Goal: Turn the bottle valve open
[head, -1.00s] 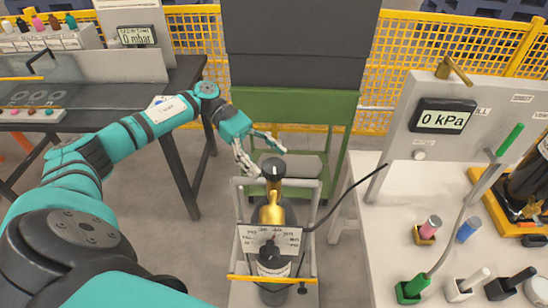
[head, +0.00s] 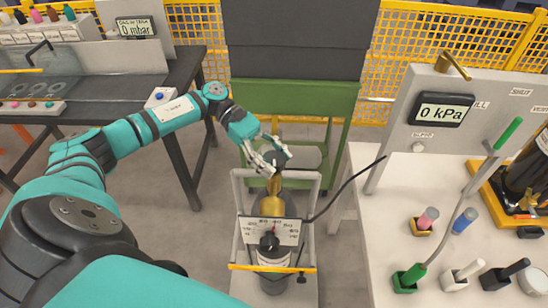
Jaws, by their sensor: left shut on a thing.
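The bottle (head: 273,258) stands upright in a pale trolley frame (head: 237,205) in the lower middle of the head view. It has a brass-coloured neck (head: 275,187) with a dark round valve knob (head: 281,154) on top. My right gripper is not in view.
A black hose runs right from the bottle toward a white bench (head: 390,250) with a 0 kPa display (head: 441,110) and several coloured plugs. A green stand (head: 300,98) is behind the trolley. A dark table (head: 150,75) is at the left.

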